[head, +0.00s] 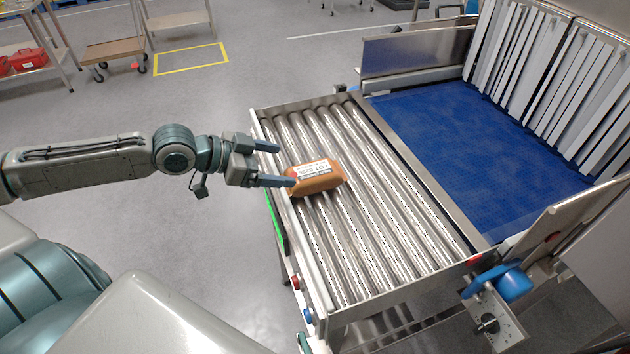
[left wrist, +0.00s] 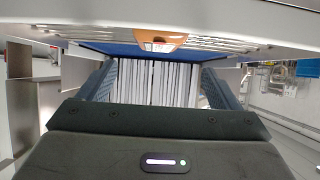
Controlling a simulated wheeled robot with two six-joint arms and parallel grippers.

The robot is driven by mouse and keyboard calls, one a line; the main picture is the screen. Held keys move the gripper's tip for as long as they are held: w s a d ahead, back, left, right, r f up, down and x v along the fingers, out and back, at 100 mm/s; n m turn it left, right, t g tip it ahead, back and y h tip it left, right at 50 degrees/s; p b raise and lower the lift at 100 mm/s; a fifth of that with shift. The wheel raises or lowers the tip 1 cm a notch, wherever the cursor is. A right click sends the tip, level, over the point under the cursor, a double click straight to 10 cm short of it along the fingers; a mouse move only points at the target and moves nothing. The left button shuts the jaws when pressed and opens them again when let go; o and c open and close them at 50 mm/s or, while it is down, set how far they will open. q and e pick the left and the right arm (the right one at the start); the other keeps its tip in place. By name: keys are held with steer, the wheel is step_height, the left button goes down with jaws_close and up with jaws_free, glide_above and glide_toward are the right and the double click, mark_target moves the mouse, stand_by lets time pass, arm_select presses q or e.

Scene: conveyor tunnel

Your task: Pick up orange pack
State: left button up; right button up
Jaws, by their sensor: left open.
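The orange pack (head: 318,180) lies on the metal rollers of the conveyor, near its left edge, with a white printed label on top. My left gripper (head: 277,164) is open, with its two fingers pointing right toward the pack. The lower finger's tip is close to the pack's left end; I cannot tell if it touches. In the left wrist view the pack (left wrist: 160,42) appears at the top, beyond the gripper (left wrist: 160,85), whose fingers are spread apart with nothing between them. My right gripper is not in view.
The roller conveyor (head: 392,262) has a raised metal side rail. Behind it a blue belt (head: 470,140) leads to the tunnel's hanging white strips (head: 545,85). A blue part (head: 512,284) sits at the front right corner. The other rollers are clear.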

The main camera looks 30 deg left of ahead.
mark_target(308, 171)
arm_select(q)
steer(key=shift+b+x, duration=1.1)
steer(key=shift+b, duration=0.15)
steer(key=shift+w+d+f, duration=0.2)
steer(key=shift+w+d, duration=0.1)
steer(key=shift+d, duration=0.05)
steer(key=shift+w+d+f, duration=0.3)
steer(key=shift+w+d, duration=0.1)
steer(key=shift+d, duration=0.05)
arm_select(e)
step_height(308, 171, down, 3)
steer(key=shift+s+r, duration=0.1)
arm_select(q)
steer(key=shift+w+f+p, duration=0.1)
steer(key=shift+p, duration=0.2)
steer(key=shift+p+x, duration=0.7)
steer(key=shift+x, duration=0.6)
steer(key=shift+f+p+x, duration=0.25)
steer(key=shift+p+x, duration=0.1)
steer(key=shift+x, duration=0.9)
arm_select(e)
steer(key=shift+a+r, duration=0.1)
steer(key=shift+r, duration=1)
arm_select(q)
steer(key=shift+c, duration=0.4)
